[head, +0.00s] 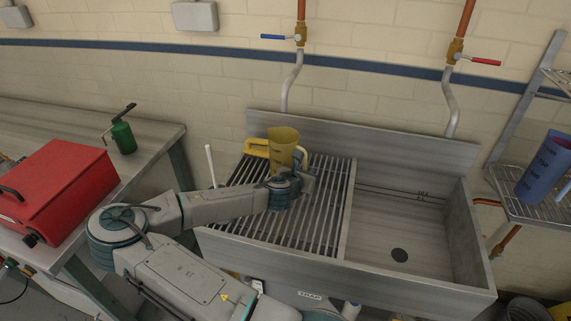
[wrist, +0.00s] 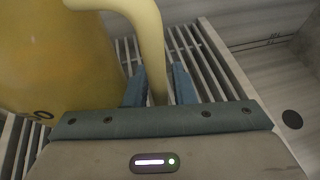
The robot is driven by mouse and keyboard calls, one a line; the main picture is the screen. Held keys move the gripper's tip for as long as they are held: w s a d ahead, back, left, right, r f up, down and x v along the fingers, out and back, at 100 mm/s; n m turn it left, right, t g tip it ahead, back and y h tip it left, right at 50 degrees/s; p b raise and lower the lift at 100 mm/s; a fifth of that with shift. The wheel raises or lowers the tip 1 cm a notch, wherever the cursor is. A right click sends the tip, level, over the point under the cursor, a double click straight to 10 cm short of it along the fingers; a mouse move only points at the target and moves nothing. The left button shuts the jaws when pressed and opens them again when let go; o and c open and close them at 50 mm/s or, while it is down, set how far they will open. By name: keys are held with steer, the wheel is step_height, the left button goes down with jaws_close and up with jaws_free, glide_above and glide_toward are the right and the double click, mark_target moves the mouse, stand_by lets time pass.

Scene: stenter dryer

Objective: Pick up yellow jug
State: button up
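The yellow jug (head: 283,143) stands upright over the slatted left part of the metal sink. In the wrist view, its yellow body (wrist: 50,60) fills the left side, and its handle comes down from the top. My gripper (wrist: 160,78) has its two blue-grey fingers on either side of the handle, with narrow gaps showing beside it. The gripper is open around the handle. In the head view, my gripper (head: 302,172) is at the jug's lower right, and my wrist hides part of the jug's base.
The sink (head: 430,275) has an empty basin with a drain on the right. Another yellow object (head: 256,148) lies left of the jug. A red case (head: 58,190) and green oil can (head: 122,135) are on the left bench. A blue jug (head: 546,165) stands on the right rack.

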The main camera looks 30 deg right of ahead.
mark_target(306, 163)
jaws_close()
steer(key=shift+r, duration=0.15)
steer(key=r, duration=0.4)
steer(key=shift+s+d+r+b, duration=0.1)
steer(key=shift+s+b, duration=0.2)
steer(key=shift+b, duration=0.1)
steer(key=s+r+b, duration=0.1)
steer(key=s+r, duration=0.5)
steer(key=s, duration=0.5)
steer(key=shift+d+r, duration=0.2)
steer(key=shift+r, duration=0.1)
